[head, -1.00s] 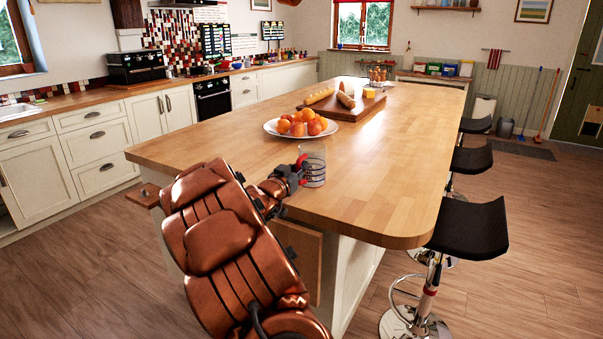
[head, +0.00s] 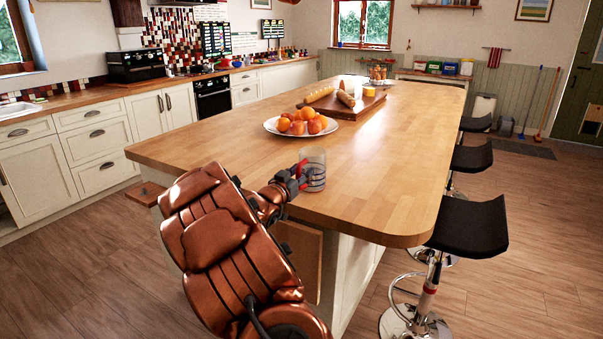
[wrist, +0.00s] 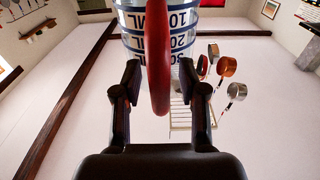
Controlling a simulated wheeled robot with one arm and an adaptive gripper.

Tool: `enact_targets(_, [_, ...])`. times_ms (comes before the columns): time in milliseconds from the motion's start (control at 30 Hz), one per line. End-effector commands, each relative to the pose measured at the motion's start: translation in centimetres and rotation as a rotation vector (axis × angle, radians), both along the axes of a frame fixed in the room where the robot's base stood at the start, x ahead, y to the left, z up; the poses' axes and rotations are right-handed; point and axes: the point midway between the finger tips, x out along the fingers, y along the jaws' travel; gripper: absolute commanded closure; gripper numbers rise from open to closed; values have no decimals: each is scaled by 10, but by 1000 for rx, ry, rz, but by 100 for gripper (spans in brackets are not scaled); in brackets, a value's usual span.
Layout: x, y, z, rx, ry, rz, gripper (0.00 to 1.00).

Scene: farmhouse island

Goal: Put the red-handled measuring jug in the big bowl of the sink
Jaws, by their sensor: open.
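The measuring jug (head: 316,172) is clear, with dark markings, and stands upright on the near part of the island top. Its red handle (wrist: 157,60) fills the middle of the wrist view, with blue volume markings on the jug behind it. My gripper (head: 300,176) is at the handle side of the jug. In the wrist view, my gripper's fingers (wrist: 160,84) are open, one on each side of the red handle, with gaps visible. The sink (head: 18,109) shows only in part at the left edge of the head view; its bowls cannot be told apart.
A white plate of fruit (head: 271,125) sits just beyond the jug on the island (head: 390,165). A board (head: 372,101) with bread is farther back. Black stools (head: 468,228) line the right side. Floor is clear between the island and the left counter (head: 75,101).

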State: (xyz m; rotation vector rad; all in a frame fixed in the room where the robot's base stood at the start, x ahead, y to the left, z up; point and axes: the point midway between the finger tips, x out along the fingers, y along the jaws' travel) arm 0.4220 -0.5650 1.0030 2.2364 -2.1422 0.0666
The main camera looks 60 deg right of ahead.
Motion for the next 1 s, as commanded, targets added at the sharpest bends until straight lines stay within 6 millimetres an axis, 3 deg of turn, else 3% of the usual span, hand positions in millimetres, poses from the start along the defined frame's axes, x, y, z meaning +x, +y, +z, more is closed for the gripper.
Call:
enact_targets(367, [0, 2, 4, 0, 0, 1, 58])
enact_targets(1000, [-2, 81, -1, 0, 0, 2, 58])
